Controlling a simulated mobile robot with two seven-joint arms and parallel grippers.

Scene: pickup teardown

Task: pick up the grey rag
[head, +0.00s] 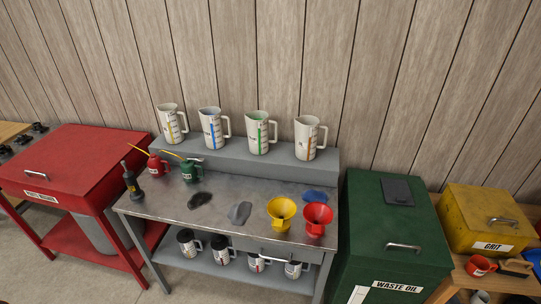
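A grey rag (240,212) lies flat and crumpled on the metal bench top, near the middle of the bench. A black rag (200,200) lies to its left and a blue rag (314,195) lies to its right, farther back. Neither of my grippers shows in the head view.
The metal bench (165,213) carries a yellow funnel (281,213) and a red funnel (317,218) right of the grey rag. Measuring jugs stand on the raised back shelf (240,168). A red parts washer (75,165) and a green waste oil bin (390,240) flank the bench.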

